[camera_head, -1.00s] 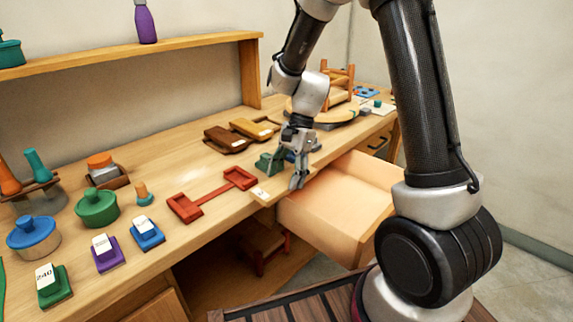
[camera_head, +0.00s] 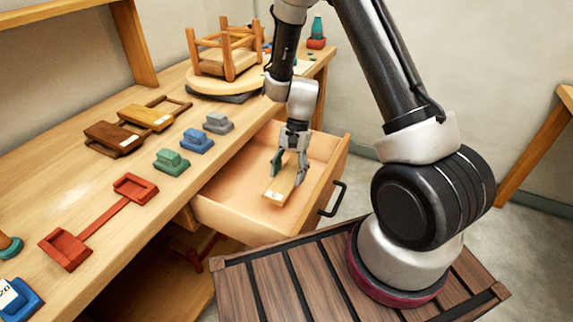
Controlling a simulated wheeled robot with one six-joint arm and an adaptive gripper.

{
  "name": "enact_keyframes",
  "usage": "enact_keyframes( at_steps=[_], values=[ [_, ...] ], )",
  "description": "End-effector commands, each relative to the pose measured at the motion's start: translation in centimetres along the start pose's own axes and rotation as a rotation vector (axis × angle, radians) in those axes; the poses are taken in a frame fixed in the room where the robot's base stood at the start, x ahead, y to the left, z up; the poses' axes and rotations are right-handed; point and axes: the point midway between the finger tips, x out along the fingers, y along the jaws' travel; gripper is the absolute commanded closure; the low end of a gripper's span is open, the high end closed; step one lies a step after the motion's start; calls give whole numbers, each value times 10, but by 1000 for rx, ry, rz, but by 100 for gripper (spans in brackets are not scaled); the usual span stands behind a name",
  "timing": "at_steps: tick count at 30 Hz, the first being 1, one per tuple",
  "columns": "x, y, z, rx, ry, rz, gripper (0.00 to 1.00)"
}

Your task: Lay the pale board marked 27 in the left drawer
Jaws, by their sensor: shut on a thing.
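The pale board (camera_head: 279,191) is inside the open drawer (camera_head: 240,214), with its white label toward the front; the number is too small to read. My gripper (camera_head: 289,168) reaches down into the drawer from above, shut on the far part of the board. The board looks low and close to the drawer's floor, but I cannot tell whether it touches it. The drawer is pulled well out from the bench, and its dark handle (camera_head: 333,199) shows at the right. The gripper hides the board's far end.
On the bench (camera_head: 98,172) beside the drawer lie a red double-ended piece (camera_head: 122,204), green (camera_head: 171,161), blue (camera_head: 194,140) and grey (camera_head: 218,123) blocks, and brown and tan pieces. An upturned stool (camera_head: 228,55) stands farther back. The drawer has bare floor around the board.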

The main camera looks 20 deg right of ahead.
Motion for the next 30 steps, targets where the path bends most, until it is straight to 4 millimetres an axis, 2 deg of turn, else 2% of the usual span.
enact_keyframes(
  at_steps=[18,30],
  values=[
    [50,0,-20,1,-1,1,67],
    [58,0,-24,0,0,-1,67]
  ],
)
